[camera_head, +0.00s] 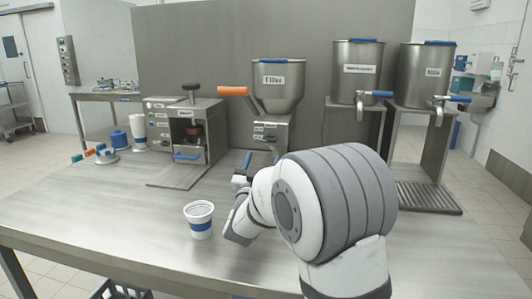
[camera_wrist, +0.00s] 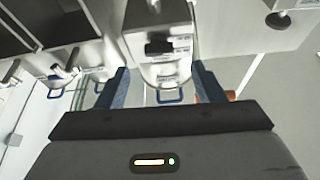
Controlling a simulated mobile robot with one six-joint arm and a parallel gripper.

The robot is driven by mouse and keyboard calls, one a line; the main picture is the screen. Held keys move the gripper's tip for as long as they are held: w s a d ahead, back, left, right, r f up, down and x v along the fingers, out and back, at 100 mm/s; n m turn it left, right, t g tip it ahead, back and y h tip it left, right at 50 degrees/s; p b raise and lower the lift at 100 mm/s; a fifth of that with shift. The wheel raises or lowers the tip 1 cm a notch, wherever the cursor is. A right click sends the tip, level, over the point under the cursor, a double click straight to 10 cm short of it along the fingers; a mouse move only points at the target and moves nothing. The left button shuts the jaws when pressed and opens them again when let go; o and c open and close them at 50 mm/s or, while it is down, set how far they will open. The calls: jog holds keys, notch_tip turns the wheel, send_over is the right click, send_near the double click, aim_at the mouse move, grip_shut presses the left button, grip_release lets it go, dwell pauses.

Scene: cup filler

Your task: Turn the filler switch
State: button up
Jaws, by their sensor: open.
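The steel filler (camera_head: 278,88), labelled "Filler", stands at the back middle of the table, with a hopper on top and an orange handle (camera_head: 232,91) on its left. Its front panel (camera_head: 265,133) carries small labelled controls; which one is the switch is too small to tell. In the wrist view the filler body (camera_wrist: 160,20) lies ahead, between the fingers' directions, with a dark control (camera_wrist: 160,47) on its face. My gripper (camera_head: 261,159) is in front of and below the panel, partly hidden by my arm. In the wrist view its blue fingers (camera_wrist: 160,82) are apart, with nothing between them.
A white cup with a blue band (camera_head: 200,220) stands on the table left of my arm. A machine (camera_head: 184,130) stands left of the filler. Two dispensers with taps (camera_head: 358,70) (camera_head: 427,75) stand on the right. The front left table is clear.

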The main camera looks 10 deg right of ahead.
aim_at(268, 144)
jog(key=x, duration=0.7)
jog(key=shift+w+d+r, duration=0.15)
jog(key=shift+w+r, duration=0.05)
jog(key=shift+w, duration=0.1)
jog(key=c, duration=0.9)
jog(key=shift+c, duration=0.4)
